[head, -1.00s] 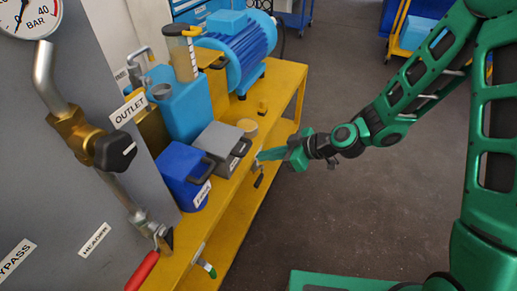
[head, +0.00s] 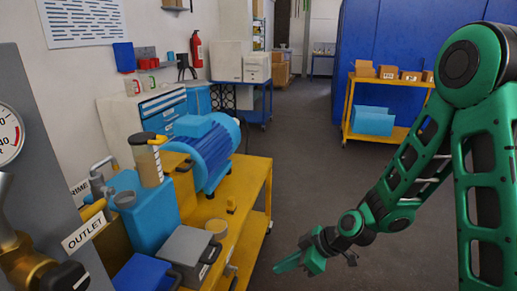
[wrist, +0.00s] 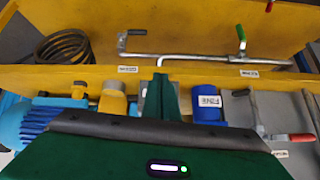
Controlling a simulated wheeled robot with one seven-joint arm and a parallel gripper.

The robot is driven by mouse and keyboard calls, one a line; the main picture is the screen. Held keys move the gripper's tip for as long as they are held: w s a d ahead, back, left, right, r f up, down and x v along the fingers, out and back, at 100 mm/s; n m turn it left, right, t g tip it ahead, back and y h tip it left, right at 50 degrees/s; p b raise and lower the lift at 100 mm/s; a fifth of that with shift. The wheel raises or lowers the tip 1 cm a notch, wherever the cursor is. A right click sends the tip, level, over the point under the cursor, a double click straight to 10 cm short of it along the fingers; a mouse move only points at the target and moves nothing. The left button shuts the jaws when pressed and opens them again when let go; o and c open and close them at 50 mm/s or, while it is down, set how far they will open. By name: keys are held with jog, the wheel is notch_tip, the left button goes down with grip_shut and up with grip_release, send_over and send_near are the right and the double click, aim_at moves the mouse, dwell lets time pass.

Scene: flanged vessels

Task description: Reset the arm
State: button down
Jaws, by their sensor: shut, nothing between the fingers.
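My green arm reaches in from the right of the head view. My gripper (head: 290,264) is shut and empty, in the air to the right of the yellow bench (head: 252,178), its tip pointing left. In the wrist view my gripper (wrist: 162,82) shows as narrow green fingers held together in front of the yellow bench edge. No object is in its grasp.
On the bench stand a blue motor (head: 205,150), a light-blue tank (head: 150,212), a grey box (head: 190,250) and a blue box (head: 145,275). A pressure gauge (head: 8,135) is at left. A yellow cart (head: 385,105) stands far back. The floor right of the bench is clear.

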jog(key=s+d+r+m+h, duration=0.2)
jog(key=d+r+m, duration=0.1)
jog(key=d, duration=0.5)
jog(key=s+d+r+m+h, duration=0.2)
jog(key=s+d+r+m, duration=0.1)
jog(key=d, duration=0.5)
jog(key=s+d+r+m+h, duration=0.2)
jog(key=d+r+m, duration=0.15)
jog(key=d, duration=0.45)
jog(key=s+d+r+m+g, duration=0.1)
jog(key=s+d+r+m, duration=0.3)
jog(key=s, duration=0.4)
jog(key=s+d+r+m+g+h, duration=0.1)
jog(key=s+d+r+m, duration=0.3)
jog(key=s, duration=0.4)
jog(key=shift+s+d+r+m+g+h, duration=0.2)
jog(key=shift+d+m+g+h, duration=0.1)
jog(key=shift+d+m, duration=0.75)
jog(key=shift+w+a, duration=0.1)
jog(key=shift+a, duration=0.2)
